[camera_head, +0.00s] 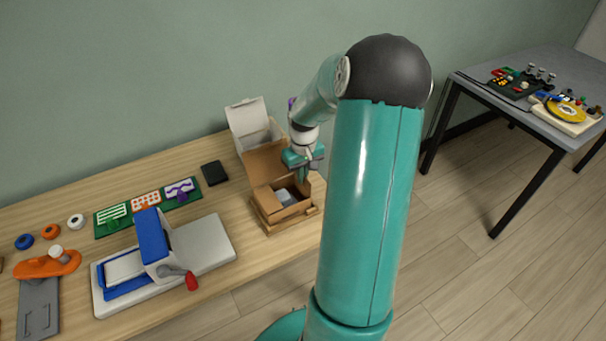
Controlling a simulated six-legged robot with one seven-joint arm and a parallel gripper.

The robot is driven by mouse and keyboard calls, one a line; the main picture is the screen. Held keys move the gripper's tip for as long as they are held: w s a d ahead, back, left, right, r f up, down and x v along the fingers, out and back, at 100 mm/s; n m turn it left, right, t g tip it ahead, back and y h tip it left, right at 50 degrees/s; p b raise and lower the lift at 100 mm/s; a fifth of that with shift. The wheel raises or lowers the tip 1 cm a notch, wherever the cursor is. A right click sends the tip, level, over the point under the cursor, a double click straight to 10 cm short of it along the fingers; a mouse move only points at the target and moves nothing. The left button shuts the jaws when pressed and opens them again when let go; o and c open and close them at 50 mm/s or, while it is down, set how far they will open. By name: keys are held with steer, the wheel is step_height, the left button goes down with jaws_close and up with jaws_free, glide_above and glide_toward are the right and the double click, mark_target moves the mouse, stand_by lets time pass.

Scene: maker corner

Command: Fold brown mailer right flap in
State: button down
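The brown mailer (266,164) is an open cardboard box near the right end of the wooden table, with its lid standing up at the back. A small pale item (284,196) lies inside it. My gripper (306,172) is at the box's right side, by the right flap. The right flap is mostly hidden behind my gripper and arm. Whether the gripper touches it cannot be made out. The fingers are too small and partly covered to show whether they are open or shut.
A white open box (247,117) stands just behind the mailer. A blue and grey press (150,256) with a red-tipped handle and a small black block (214,173) lie to the left. A grey table (560,75) stands at the far right. Bare tabletop (232,205) lies left of the mailer.

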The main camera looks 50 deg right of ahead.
steer(key=a+h, duration=0.1)
steer(key=h, duration=0.1)
steer(key=a+g+h, duration=0.1)
steer(key=h, duration=0.1)
steer(key=shift+w+f, duration=0.15)
steer(key=shift+w, duration=0.25)
steer(key=h, duration=0.1)
steer(key=a+g+h, duration=0.1)
steer(key=h, duration=0.1)
steer(key=shift+w+f, duration=0.15)
steer(key=shift+f, duration=0.2)
steer(key=shift+a+f+g+h, duration=0.15)
steer(key=shift+g+h, duration=0.1)
steer(key=shift+h, duration=0.45)
steer(key=shift+a+f+g+h, duration=0.15)
steer(key=shift+g+h, duration=0.1)
steer(key=shift+h, duration=0.45)
steer(key=shift+d, duration=0.1)
steer(key=c, duration=1.7)
jaws_free()
steer(key=v, duration=1.3)
steer(key=shift+w+a+r, duration=0.15)
steer(key=shift+a, duration=0.25)
